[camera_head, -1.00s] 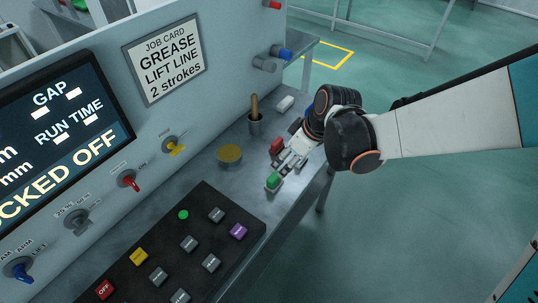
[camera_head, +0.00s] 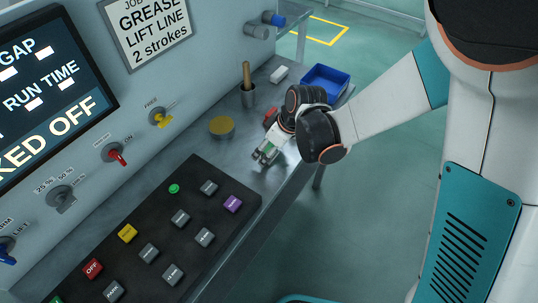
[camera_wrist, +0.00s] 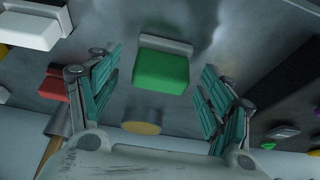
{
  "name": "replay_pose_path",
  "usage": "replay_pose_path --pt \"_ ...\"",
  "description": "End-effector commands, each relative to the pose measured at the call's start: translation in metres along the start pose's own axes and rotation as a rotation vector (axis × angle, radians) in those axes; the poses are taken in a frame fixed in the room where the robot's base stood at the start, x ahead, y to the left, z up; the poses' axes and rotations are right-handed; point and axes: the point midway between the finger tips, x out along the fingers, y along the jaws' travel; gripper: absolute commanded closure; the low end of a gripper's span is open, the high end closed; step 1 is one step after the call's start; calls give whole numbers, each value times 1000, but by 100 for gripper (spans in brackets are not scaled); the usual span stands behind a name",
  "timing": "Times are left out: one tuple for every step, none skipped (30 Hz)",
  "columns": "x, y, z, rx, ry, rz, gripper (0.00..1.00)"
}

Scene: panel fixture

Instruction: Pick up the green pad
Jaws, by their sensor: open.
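The green pad (camera_wrist: 162,70) lies on the grey bench top, with a grey strip along one edge. In the wrist view it sits between the two teal-lined fingers of my gripper (camera_wrist: 163,88), with a gap on each side. In the head view my gripper (camera_head: 264,154) is low over the bench, and its fingers hide most of the pad. My gripper is open and holds nothing.
A red block (camera_head: 270,116), a white block (camera_head: 279,74), a cup with a wooden handle (camera_head: 248,97) and a yellow disc (camera_head: 222,127) stand nearby. A blue tray (camera_head: 325,80) is at the bench's far end. The black button panel (camera_head: 140,228) lies in front.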

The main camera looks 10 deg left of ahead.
Motion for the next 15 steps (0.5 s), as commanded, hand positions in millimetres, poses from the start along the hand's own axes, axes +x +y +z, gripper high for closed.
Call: replay_pose_path --pt "6 0 0 -1 0 0 27" --pt "7 0 0 -1 0 0 27" --pt "8 0 0 -1 0 0 27" --pt "7 0 0 0 0 0 27" --pt "7 0 0 0 0 0 27" --pt "6 0 0 0 0 0 27" --pt "6 0 0 0 0 0 27" --pt "6 0 0 0 0 0 27" --pt "6 0 0 0 0 0 33" --pt "6 0 0 0 0 0 40" --pt "6 0 0 0 0 0 47" --pt "6 0 0 0 0 0 56" --pt "6 0 0 0 0 0 63" --pt "6 0 0 0 0 0 70" --pt "6 0 0 0 0 0 74"
